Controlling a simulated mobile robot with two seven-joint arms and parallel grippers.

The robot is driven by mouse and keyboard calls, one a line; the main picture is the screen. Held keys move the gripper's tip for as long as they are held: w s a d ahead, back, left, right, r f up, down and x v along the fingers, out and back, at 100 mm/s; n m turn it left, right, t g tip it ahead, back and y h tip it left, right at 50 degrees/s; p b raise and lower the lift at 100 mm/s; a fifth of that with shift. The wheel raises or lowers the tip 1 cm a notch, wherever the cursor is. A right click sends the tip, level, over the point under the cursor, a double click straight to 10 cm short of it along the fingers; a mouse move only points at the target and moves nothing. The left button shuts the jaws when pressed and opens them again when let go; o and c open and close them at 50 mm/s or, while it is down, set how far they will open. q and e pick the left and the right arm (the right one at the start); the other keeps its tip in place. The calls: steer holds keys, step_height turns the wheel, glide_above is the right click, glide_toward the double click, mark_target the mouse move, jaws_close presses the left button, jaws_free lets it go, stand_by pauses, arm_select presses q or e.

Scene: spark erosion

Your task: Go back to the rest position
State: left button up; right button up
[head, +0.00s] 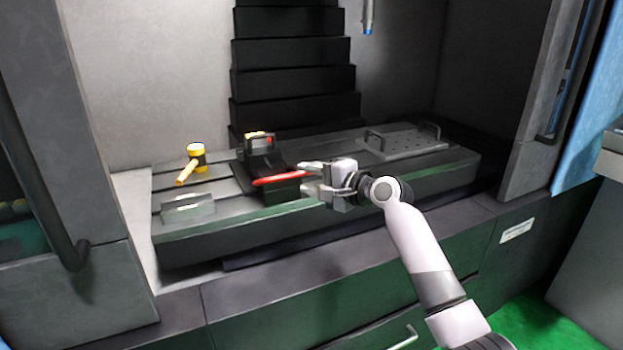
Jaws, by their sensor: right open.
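My right gripper (306,176) is in the middle of the head view, over the front part of the machine table (230,226). Its fingers point left and are open. A red bar (276,179), which looks like a handle, lies across the front of a black vise-like block (266,158) on the table. The bar's right end is close to the fingertips and appears to lie between them; I cannot tell whether they touch. My left gripper is out of view.
A yellow-headed mallet (196,153) and a small grey block (188,208) are on the table's left. A perforated plate with two handles (405,142) is at the right. Cabinet walls stand at both sides; a blue-tipped rod (368,18) hangs above.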

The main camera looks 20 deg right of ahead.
steer(key=s+a+f+n+g+h, duration=0.1)
steer(key=s+f+n, duration=0.1)
steer(key=s+f, duration=0.45)
steer(key=s+f+n+h, duration=0.1)
steer(key=s+f+n, duration=0.15)
steer(key=f, duration=0.65)
steer(key=s+a+f+n+g+h, duration=0.1)
steer(key=s+f+n, duration=0.1)
steer(key=s+f, duration=0.4)
steer(key=s+a+f+n, duration=0.1)
steer(key=s+f+n, duration=0.2)
steer(key=s, duration=0.4)
steer(key=s+a+f+n+g+h, duration=0.1)
steer(key=s+f+n, duration=0.2)
steer(key=s, duration=0.4)
steer(key=s+a+f+n, duration=0.1)
steer(key=s+f+n, duration=0.2)
steer(key=s, duration=0.5)
steer(key=shift+a+f+n+g, duration=0.35)
steer(key=shift+a+f+g, duration=0.05)
steer(key=shift+f, duration=0.4)
steer(key=shift+d, duration=0.1)
